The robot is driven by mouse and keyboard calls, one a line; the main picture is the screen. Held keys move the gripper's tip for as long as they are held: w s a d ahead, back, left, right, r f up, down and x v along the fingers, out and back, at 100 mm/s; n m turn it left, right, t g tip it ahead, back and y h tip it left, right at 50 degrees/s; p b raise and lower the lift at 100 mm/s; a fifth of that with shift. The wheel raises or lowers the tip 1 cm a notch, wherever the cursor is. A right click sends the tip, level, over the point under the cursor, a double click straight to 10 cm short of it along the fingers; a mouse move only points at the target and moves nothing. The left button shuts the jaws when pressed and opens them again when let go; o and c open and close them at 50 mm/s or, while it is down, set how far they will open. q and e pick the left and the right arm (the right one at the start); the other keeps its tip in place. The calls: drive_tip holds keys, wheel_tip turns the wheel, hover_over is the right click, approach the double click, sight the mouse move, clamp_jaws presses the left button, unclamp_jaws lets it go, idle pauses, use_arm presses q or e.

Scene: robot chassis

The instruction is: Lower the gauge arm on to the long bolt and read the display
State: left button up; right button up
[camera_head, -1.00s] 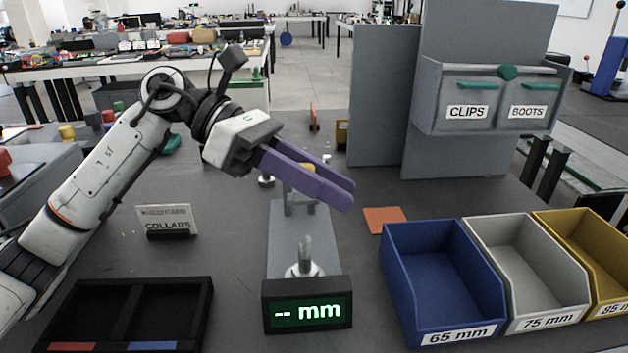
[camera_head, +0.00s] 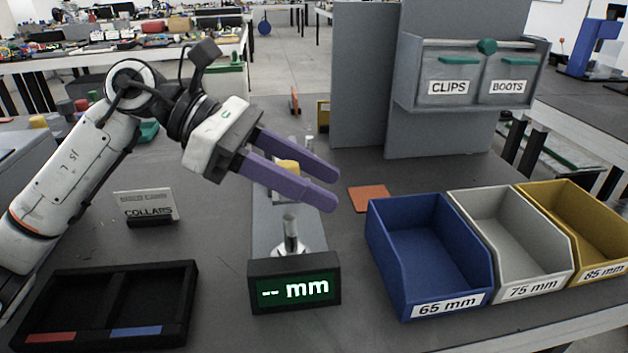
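The long bolt (camera_head: 291,236) is silver and stands upright, head down, on the grey gauge base (camera_head: 262,215). My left gripper (camera_head: 332,188) has purple fingers, open with a visible gap. It comes in from the left, above and behind the bolt, and its fingers overlap the gauge part in the view. I cannot tell whether they touch it. My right gripper is out of view.
Blue (camera_head: 428,250), grey (camera_head: 512,240) and yellow (camera_head: 580,228) bins stand at the right, labelled 65, 75 and 85 mm. A black tray (camera_head: 107,307) is at the front left, with a COLLARS sign (camera_head: 147,206) behind it. A CLIPS and BOOTS rack (camera_head: 470,75) stands at the back.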

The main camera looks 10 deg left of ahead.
use_arm(q)
drive_tip(key=shift+s+f, duration=0.1)
drive_tip(key=v, duration=1)
drive_tip(key=shift+p, duration=0.45)
